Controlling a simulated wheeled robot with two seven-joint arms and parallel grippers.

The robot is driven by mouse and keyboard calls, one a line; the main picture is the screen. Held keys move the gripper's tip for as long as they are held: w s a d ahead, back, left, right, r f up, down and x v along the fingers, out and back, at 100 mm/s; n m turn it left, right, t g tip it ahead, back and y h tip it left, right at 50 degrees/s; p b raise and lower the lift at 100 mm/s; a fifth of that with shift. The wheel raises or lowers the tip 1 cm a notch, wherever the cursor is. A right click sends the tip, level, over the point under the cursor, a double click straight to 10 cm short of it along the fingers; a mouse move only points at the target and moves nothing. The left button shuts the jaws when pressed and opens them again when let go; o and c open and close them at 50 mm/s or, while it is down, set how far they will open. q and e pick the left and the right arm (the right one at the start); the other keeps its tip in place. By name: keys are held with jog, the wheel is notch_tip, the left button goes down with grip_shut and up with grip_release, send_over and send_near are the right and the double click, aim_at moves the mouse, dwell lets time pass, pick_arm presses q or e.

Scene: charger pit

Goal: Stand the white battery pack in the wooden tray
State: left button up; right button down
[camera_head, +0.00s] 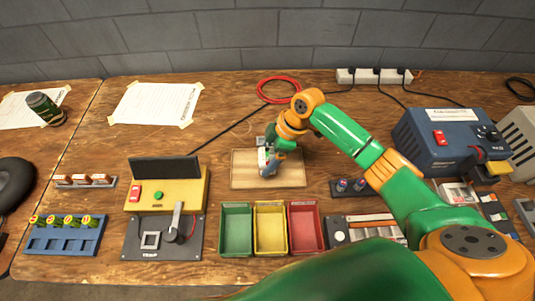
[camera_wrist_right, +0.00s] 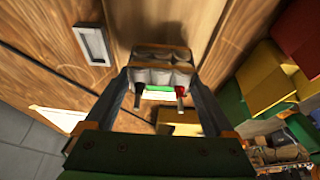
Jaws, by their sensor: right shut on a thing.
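The wooden tray (camera_head: 290,174) is a shallow, light wood tray near the middle of the bench in the head view. My right gripper (camera_head: 268,160) points down over it. In the right wrist view the white battery pack (camera_wrist_right: 160,74) sits between the two fingers of the right gripper (camera_wrist_right: 158,92), which is shut on it. The pack shows white cells, brownish bands, a green patch and a red and a dark lead. In the head view the gripper mostly hides the pack. I cannot tell whether it touches the tray floor. My left gripper is not in view.
Green (camera_head: 236,228), yellow (camera_head: 270,228) and red (camera_head: 305,228) bins stand just in front of the tray. A yellow tester (camera_head: 190,190) is at the left. A blue power unit (camera_head: 435,145) stands right. A red cable coil (camera_head: 278,90) and a power strip (camera_head: 373,76) lie behind.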

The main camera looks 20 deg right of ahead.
jog(key=shift+f+b, duration=0.3)
jog(key=shift+f, duration=0.55)
dwell(1.0)
grip_release()
jog(key=shift+r, duration=0.1)
notch_tip(320, 180, up, 7)
jog(key=p, duration=0.7)
jog(key=shift+p, duration=0.3)
